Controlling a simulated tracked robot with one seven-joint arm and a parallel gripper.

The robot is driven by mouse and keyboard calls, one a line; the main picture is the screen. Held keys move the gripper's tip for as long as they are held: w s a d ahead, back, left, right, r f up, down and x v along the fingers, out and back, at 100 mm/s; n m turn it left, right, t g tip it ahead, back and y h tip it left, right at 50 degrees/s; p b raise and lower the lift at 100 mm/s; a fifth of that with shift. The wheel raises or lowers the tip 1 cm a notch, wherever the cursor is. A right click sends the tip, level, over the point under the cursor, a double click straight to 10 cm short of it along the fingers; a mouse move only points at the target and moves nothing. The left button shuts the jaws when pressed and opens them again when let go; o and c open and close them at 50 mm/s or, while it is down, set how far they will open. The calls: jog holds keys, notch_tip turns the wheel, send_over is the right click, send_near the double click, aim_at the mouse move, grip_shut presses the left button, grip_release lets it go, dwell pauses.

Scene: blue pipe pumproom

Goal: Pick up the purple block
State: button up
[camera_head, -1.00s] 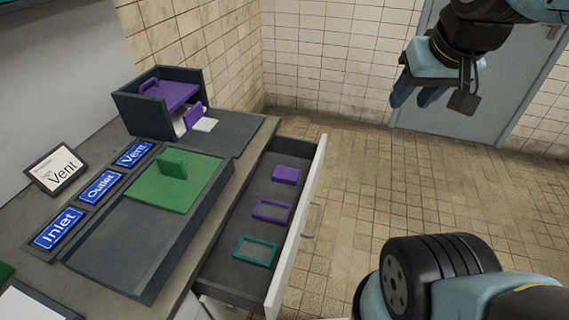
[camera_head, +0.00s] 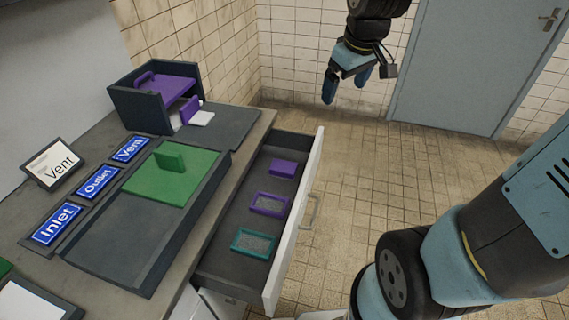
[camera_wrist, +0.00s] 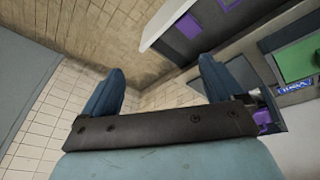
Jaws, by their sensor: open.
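The purple block (camera_head: 283,169) lies in the open drawer (camera_head: 223,258), near its far end, in the head view. A purple patch in the drawer in the wrist view (camera_wrist: 189,26) looks like this block. My gripper (camera_head: 343,92) is open and empty, up in the air beyond the drawer and to its right, pointing down. In the wrist view its two blue fingers (camera_wrist: 160,90) are spread apart with nothing between them. The gripper is clear of the block.
A purple frame (camera_head: 269,205) and a teal frame (camera_head: 254,243) lie nearer in the drawer. The counter holds a dark box with purple pieces (camera_head: 155,95), a green slab with a handle (camera_head: 163,178) and blue labels. Open floor lies right of the drawer.

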jog(key=w+a+f+n+g, duration=0.1)
jog(key=w+a+f+n, duration=0.2)
jog(key=w+a+f, duration=0.4)
jog(key=n+g, duration=0.2)
jog(key=n, duration=0.2)
send_near(284, 166)
jog(key=f, duration=0.3)
jog(key=shift+d+f+n+y, duration=0.3)
jog(key=shift+d+f+y, duration=0.05)
jog(key=shift+y, duration=0.05)
jog(key=f, duration=0.2)
jog(key=a+f, duration=0.1)
jog(key=f, duration=0.1)
jog(key=shift+f, duration=0.65)
jog(key=shift+f, duration=0.25)
jog(key=shift+c, duration=0.2)
jog(key=c, duration=1.2)
jog(key=shift+o, duration=0.2)
